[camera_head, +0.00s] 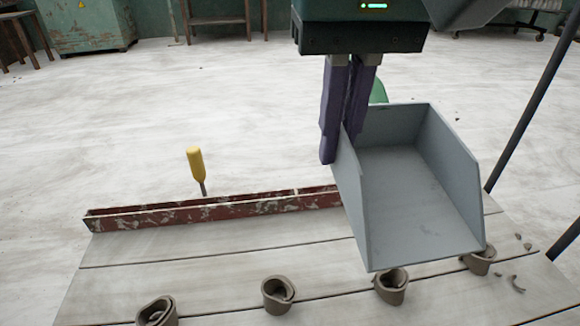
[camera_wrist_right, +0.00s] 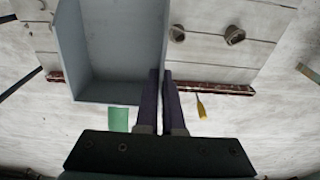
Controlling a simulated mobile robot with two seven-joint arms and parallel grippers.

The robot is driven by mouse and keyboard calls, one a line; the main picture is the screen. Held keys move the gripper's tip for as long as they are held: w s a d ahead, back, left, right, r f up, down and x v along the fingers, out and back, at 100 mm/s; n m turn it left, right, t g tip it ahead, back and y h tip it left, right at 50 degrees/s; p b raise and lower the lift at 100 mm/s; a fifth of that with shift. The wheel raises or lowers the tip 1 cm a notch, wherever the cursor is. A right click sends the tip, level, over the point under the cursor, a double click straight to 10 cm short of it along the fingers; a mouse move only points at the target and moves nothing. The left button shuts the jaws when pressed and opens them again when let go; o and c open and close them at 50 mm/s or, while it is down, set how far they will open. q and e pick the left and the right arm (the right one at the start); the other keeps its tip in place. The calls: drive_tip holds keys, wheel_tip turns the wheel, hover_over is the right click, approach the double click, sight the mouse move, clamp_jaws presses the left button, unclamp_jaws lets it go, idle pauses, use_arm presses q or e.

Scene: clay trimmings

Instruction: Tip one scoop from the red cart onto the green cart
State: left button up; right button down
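A grey open-fronted scoop (camera_head: 410,190) hangs above a pale plank top (camera_head: 240,240) with a chipped red rail (camera_head: 215,208). The scoop looks empty. My right gripper (camera_head: 342,150) has its purple fingers close together on the scoop's left side wall near the back. In the right wrist view, the fingers (camera_wrist_right: 161,85) sit on either side of the scoop's wall (camera_wrist_right: 110,50). A green piece (camera_head: 378,91) shows behind the scoop; I cannot tell whether it is its handle. Several curled clay pieces (camera_head: 277,294) lie on the planks. No green cart can be made out. My left gripper is not in view.
Small clay crumbs (camera_head: 520,242) lie at the planks' right. A dark pole (camera_head: 530,105) slants along the right. A worn green cabinet (camera_head: 88,25) and wooden stools stand far back. The pale floor between is mostly clear.

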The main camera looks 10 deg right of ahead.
wheel_tip(320, 180, down, 8)
drive_tip(key=a+b, duration=0.1)
drive_tip(key=b, duration=0.3)
use_arm(q)
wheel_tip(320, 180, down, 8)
drive_tip(key=b, duration=0.1)
drive_tip(key=shift+b, duration=0.35)
use_arm(e)
drive_tip(key=s+f, duration=0.7)
drive_tip(key=s, duration=0.2)
drive_tip(key=shift+s+f, duration=0.4)
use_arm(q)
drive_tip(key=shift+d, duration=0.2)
use_arm(e)
drive_tip(key=shift+r, duration=0.1)
use_arm(q)
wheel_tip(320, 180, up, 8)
drive_tip(key=p, duration=0.8)
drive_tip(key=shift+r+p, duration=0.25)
drive_tip(key=shift+p, duration=0.1)
use_arm(e)
wheel_tip(320, 180, up, 12)
drive_tip(key=g, duration=0.1)
